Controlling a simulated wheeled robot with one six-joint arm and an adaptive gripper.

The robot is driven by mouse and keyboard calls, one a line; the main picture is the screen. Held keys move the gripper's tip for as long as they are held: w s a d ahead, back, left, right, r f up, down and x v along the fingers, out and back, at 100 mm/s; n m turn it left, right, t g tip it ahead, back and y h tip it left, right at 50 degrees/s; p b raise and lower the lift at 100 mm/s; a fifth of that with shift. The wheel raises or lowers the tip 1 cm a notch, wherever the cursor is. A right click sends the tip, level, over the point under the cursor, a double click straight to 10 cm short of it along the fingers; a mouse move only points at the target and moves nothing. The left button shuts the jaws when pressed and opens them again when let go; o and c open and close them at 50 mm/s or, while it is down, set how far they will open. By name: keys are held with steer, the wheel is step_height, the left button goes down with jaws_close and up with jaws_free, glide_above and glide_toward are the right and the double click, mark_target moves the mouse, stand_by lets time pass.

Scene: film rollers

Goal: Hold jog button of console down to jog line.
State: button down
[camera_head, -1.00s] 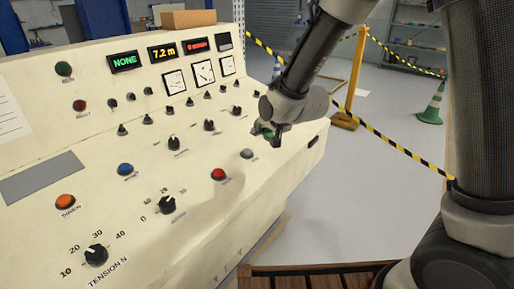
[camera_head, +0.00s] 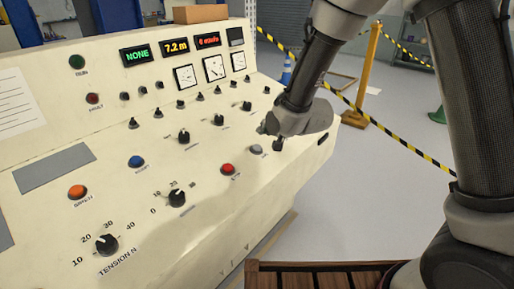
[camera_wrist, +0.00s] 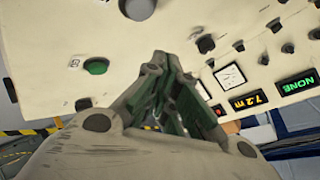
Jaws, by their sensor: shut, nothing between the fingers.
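The cream console (camera_head: 60,130) fills the left of the head view, with its sloped panel of buttons, knobs and displays. My gripper (camera_head: 271,138) is shut and empty, low over the panel's right end, just above a grey button (camera_head: 256,149). In the wrist view my gripper (camera_wrist: 157,62) points toward the panel, with a green button (camera_wrist: 96,66) to its left and a pale grey button (camera_wrist: 138,8) above. The button labels are too small to read, so I cannot tell which is jog. Contact with the panel cannot be made out.
A red button (camera_head: 228,169) and several black knobs sit left of my gripper. Displays show green NONE (camera_head: 136,55), yellow 7.2 m (camera_head: 176,47) and red text. A striped barrier (camera_head: 400,140) and yellow post (camera_head: 364,80) stand behind on open grey floor.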

mark_target(261, 148)
steer(key=shift+w+a+f, duration=0.1)
steer(key=shift+a+f, duration=0.05)
steer(key=shift+f, duration=0.55)
steer(key=shift+w+a+f, duration=0.1)
steer(key=shift+w+f, duration=0.05)
steer(key=shift+f, duration=0.5)
steer(key=shift+w+a+f, duration=0.1)
steer(key=shift+a+f, duration=0.05)
steer(key=shift+f, duration=0.55)
steer(key=shift+f, duration=0.1)
steer(key=shift+f, duration=0.3)
steer(key=shift+w+a+f, duration=0.1)
steer(key=shift+a+f, duration=0.05)
steer(key=shift+f, duration=0.35)
stand_by(1.5)
steer(key=shift+r, duration=0.9)
steer(key=shift+s+d+r, duration=0.15)
steer(key=shift+d+r, duration=0.05)
steer(key=shift+r, duration=0.6)
steer(key=shift+s+d+r, duration=0.2)
steer(key=shift+r, duration=0.65)
steer(key=shift+s+d+r, duration=0.15)
steer(key=shift+d+r, duration=0.05)
steer(key=shift+r, duration=0.6)
